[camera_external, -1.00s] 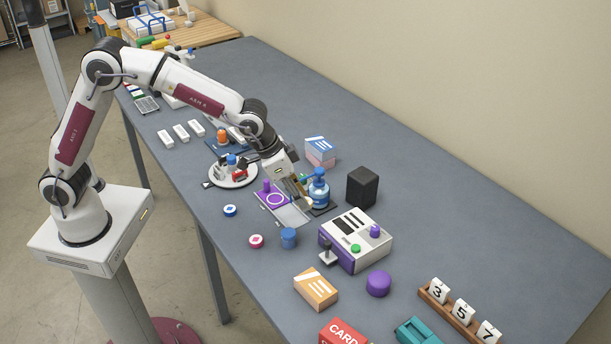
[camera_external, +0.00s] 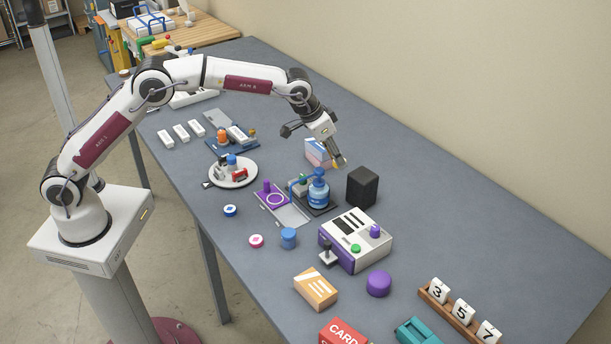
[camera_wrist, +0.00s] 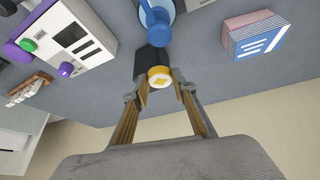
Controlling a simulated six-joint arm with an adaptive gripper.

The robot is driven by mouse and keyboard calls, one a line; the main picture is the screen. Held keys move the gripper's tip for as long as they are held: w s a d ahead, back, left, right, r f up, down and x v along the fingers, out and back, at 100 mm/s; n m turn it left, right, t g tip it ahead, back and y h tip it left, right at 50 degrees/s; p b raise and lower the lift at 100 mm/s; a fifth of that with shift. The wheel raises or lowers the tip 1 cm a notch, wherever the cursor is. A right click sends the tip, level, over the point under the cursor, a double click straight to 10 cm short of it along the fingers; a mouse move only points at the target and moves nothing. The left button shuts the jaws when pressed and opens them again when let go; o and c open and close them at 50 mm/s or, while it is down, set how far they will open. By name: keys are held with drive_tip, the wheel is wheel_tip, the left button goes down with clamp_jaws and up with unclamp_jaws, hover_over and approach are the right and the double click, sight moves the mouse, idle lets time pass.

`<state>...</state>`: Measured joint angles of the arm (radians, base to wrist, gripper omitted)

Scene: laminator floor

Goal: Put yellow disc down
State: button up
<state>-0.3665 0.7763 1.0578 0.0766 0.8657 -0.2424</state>
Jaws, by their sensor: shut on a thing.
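The yellow disc (camera_wrist: 159,76) has a white face with a yellow diamond mark. In the wrist view it sits between the fingertips of my gripper (camera_wrist: 160,88), which is shut on it. In the external view my gripper (camera_external: 340,162) is raised above the table, behind the blue pump bottle (camera_external: 318,190) and near the pink and blue card stack (camera_external: 318,153). The disc is too small to make out clearly there. The bottle also shows at the top of the wrist view (camera_wrist: 156,20).
A black box (camera_external: 362,187) stands right of my gripper. The white and purple machine (camera_external: 352,242) is nearer the front. A purple tray plate (camera_external: 268,193), a blue-marked disc (camera_external: 230,210) and a pink-marked disc (camera_external: 256,241) lie left. Bare table (camera_external: 440,210) extends to the right.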

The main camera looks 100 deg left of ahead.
hover_over(339, 182)
drive_tip(key=s+d, duration=0.1)
drive_tip(key=shift+n, duration=0.3)
drive_tip(key=f, duration=0.4)
drive_tip(key=shift+s+f, duration=0.2)
drive_tip(key=shift+f, duration=2.5)
drive_tip(key=shift+f, duration=2.5)
drive_tip(key=shift+f, duration=0.1)
drive_tip(key=o, duration=0.9)
drive_tip(key=shift+c, duration=0.2)
drive_tip(key=shift+o, duration=0.2)
